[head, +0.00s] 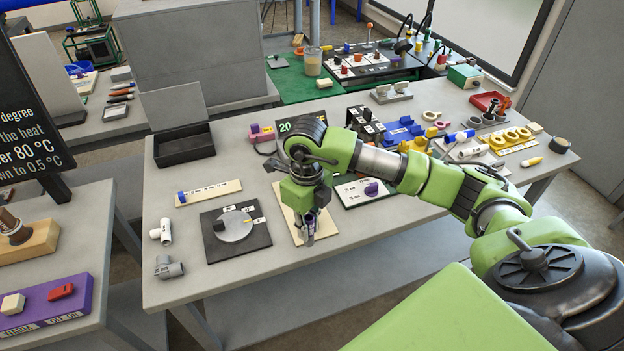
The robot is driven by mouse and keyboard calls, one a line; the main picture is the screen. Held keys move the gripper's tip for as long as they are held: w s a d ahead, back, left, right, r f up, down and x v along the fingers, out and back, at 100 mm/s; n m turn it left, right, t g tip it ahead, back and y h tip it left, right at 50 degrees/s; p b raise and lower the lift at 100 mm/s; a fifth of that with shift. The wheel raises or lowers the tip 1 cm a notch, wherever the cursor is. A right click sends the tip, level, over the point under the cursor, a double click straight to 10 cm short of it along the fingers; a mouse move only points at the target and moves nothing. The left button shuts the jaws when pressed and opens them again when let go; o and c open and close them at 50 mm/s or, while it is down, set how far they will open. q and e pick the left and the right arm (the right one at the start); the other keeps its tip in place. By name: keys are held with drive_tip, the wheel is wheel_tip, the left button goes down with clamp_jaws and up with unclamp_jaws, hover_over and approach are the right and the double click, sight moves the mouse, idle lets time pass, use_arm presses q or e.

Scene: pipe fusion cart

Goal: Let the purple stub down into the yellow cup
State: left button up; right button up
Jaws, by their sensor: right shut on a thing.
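My right gripper (308,238) points down over a beige board (286,208) near the front middle of the bench. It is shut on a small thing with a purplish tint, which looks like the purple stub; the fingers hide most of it. Another purple piece (371,189) sits on a white board to the right of the gripper. No yellow cup shows under the gripper. Yellow round pieces (511,135) stand in a row at the right end of the bench; I cannot tell if one is the cup. My left gripper is not in view.
A black plate with a grey disc (235,228) lies left of the gripper. White (164,232) and grey (168,268) pipe fittings lie at the left front. A black open box (184,146) stands behind. Blue and yellow blocks (404,130) stand behind my right arm.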

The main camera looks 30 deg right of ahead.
drive_tip(key=w+d+r+m+p, duration=0.1)
drive_tip(key=w+d+r+m, duration=0.1)
drive_tip(key=m, duration=0.8)
drive_tip(key=w+d+r+m+p, duration=0.1)
drive_tip(key=w+d+r+m, duration=0.2)
drive_tip(key=m, duration=0.8)
drive_tip(key=shift+w+r, duration=0.45)
drive_tip(key=shift+r, duration=0.2)
drive_tip(key=shift+d, duration=0.15)
drive_tip(key=shift+f+b, duration=1.85)
drive_tip(key=shift+f, duration=0.95)
drive_tip(key=shift+f+b, duration=1.15)
drive_tip(key=shift+f, duration=0.85)
drive_tip(key=o, duration=0.9)
